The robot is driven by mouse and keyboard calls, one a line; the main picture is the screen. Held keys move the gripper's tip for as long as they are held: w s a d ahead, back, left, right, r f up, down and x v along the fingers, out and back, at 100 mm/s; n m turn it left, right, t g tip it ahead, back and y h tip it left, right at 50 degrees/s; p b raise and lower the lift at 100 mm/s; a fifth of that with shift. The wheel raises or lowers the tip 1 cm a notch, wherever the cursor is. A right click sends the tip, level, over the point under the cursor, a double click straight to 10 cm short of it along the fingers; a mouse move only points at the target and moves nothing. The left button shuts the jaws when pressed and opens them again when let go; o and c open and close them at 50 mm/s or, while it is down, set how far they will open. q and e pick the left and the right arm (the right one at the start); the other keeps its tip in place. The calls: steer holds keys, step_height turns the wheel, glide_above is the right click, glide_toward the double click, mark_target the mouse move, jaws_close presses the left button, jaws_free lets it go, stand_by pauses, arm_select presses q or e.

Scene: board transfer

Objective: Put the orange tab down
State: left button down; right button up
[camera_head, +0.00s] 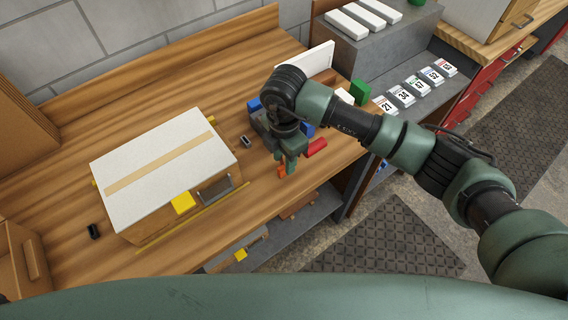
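The orange tab (282,171) is a small orange piece showing at the fingertips of my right gripper (287,164), near the front edge of the wooden workbench (255,205). The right gripper points down and appears shut on the tab. The fingers hide part of it, and I cannot tell whether it touches the bench top. My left gripper is not in view.
A red block (316,147) lies just right of the gripper, with a green block (360,91) farther back. A white-topped box (160,165) stands to the left, and a small black piece (245,141) lies between. Numbered cards (404,96) line the grey shelf.

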step_height(320, 180, up, 10)
steer(key=b, duration=0.2)
steer(key=shift+f+b, duration=0.25)
steer(key=shift+b, duration=0.1)
